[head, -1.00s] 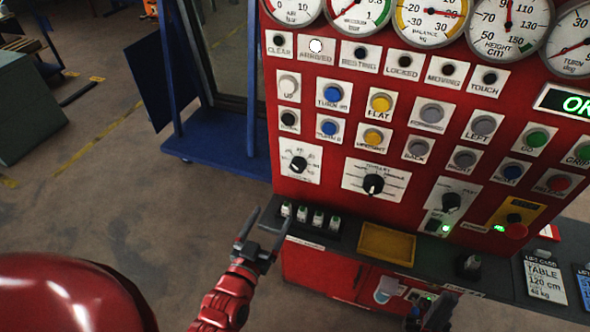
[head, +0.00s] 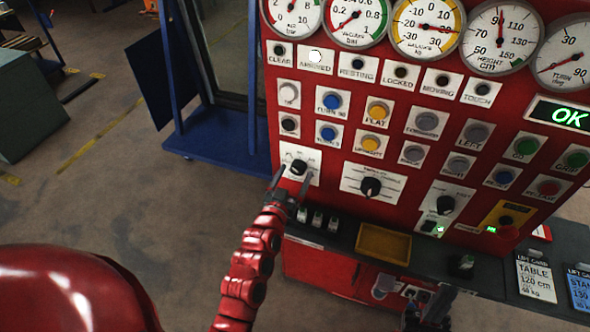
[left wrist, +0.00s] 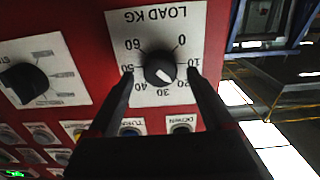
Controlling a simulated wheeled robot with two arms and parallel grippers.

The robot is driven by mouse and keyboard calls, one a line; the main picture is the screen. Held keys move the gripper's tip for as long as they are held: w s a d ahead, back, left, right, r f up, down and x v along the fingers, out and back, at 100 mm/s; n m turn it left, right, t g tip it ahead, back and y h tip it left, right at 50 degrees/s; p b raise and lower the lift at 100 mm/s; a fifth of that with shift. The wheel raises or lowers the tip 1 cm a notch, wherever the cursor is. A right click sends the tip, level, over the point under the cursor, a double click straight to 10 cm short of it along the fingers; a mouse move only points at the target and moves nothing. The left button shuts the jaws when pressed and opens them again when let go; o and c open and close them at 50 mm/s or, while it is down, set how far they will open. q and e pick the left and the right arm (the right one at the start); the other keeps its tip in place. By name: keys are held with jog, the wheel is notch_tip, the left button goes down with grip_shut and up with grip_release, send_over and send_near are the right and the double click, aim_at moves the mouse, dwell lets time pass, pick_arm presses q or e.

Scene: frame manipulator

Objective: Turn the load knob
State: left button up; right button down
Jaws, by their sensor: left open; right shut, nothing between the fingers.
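The load knob (head: 298,167) is a black round knob on a white plate at the left of the red panel. In the left wrist view the load knob (left wrist: 158,70) shows upside down under "LOAD KG", its white mark pointing near 20. My left gripper (head: 292,181) is open at the knob plate. In the left wrist view its fingers (left wrist: 160,74) stand on either side of the knob, with small gaps seen; contact cannot be told. My right gripper (head: 428,308) is shut and empty at the bottom, low in front of the cabinet.
A wider plate with another black knob (head: 370,187) is to the right. Buttons sit above. Below are a dark ledge with small switches (head: 317,219) and a yellow tray (head: 384,243). A blue frame (head: 215,150) stands left of the panel; the floor between is clear.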

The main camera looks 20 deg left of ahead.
pick_arm(q)
jog(key=shift+w, duration=0.5)
grip_shut()
jog(key=shift+a+f+n+b, duration=0.15)
jog(key=shift+f+n+b, duration=0.1)
jog(key=shift+n+b, duration=1.15)
jog(key=n+b, duration=0.2)
jog(key=shift+n, duration=0.3)
jog(key=n+b, duration=0.2)
jog(key=shift+n, duration=0.3)
jog(key=n+b, duration=0.1)
jog(key=n, duration=0.3)
jog(key=shift+a+n+b, duration=0.15)
jog(key=shift+n+b, duration=0.15)
jog(key=shift+b, duration=0.05)
jog(key=n, duration=0.5)
jog(key=shift+b, duration=0.4)
